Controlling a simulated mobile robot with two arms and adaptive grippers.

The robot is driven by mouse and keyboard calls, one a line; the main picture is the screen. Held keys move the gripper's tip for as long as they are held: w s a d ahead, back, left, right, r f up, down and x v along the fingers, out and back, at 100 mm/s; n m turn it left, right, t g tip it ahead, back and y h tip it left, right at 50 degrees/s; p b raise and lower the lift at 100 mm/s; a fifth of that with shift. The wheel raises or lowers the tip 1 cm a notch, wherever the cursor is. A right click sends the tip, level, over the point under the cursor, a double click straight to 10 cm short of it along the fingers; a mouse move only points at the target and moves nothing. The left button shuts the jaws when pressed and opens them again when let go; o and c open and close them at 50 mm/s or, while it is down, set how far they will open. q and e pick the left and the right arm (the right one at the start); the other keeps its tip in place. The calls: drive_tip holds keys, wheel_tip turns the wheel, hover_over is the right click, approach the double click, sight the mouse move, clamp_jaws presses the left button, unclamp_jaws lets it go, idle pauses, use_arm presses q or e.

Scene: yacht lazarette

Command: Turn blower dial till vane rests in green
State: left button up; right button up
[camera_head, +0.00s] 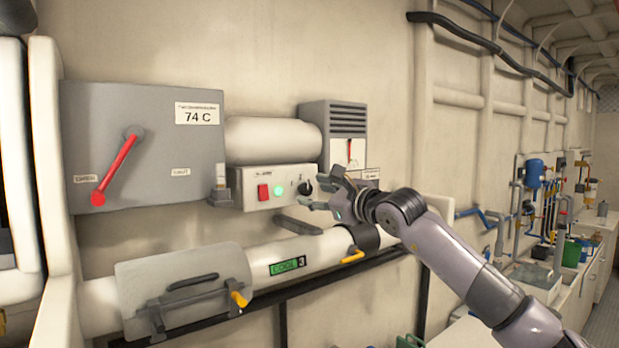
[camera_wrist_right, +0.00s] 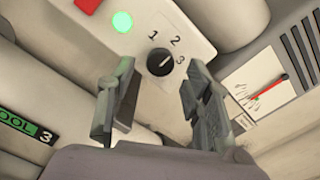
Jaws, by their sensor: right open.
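The blower dial (camera_wrist_right: 160,62) is a round black knob with a pale pointer line and the numbers 1, 2 and 3 around it. It sits on a white control box (camera_head: 250,190); in the head view the knob (camera_head: 305,188) shows just left of my gripper. My right gripper (camera_head: 330,194) is open, its two fingers apart on either side of the dial in the wrist view, not closed on it. The vane gauge (camera_head: 348,152) is a white window with a red needle; in the wrist view the red vane (camera_wrist_right: 270,86) points down-left toward small green marks. My left gripper is out of view.
A red switch (camera_head: 264,192) and a lit green lamp (camera_head: 279,191) sit left of the dial. A grey box with a red lever (camera_head: 118,165) is at left. A pipe labelled COOL 3 (camera_head: 290,265) and a grey bracket (camera_head: 298,225) lie below.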

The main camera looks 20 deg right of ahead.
sight(305, 189)
drive_tip(key=shift+p+x, duration=0.6)
drive_tip(key=shift+x, duration=0.85)
drive_tip(key=shift+c, duration=0.2)
clamp_jaws()
